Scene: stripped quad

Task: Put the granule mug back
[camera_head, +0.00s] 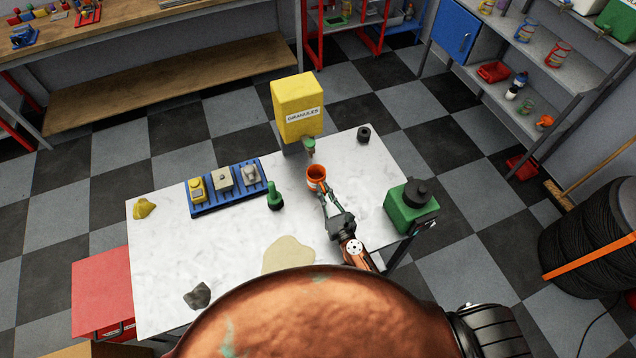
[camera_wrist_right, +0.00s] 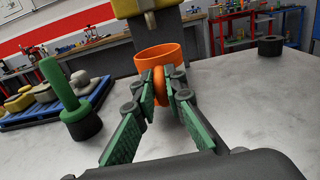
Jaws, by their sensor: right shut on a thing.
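The orange granule mug (camera_head: 316,171) is upright near the far edge of the white table, just below and in front of the spout (camera_head: 310,146) of the yellow granules dispenser (camera_head: 298,93). My right gripper (camera_head: 321,188) reaches it from the near side. In the right wrist view, the green-padded fingers (camera_wrist_right: 163,88) are shut on the near side of the mug (camera_wrist_right: 150,61), at its handle. The fingers hide the lower part of the mug, and I cannot tell whether its base touches the table. My left gripper is not in view.
Left of the mug stand a green-handled tool (camera_head: 274,198) and a blue tray (camera_head: 226,204) with several blocks. A green box (camera_head: 405,213) stands right; a black ring (camera_head: 364,133) lies at the far right corner. A beige patch (camera_head: 288,254) and grey rock (camera_head: 197,295) lie nearer.

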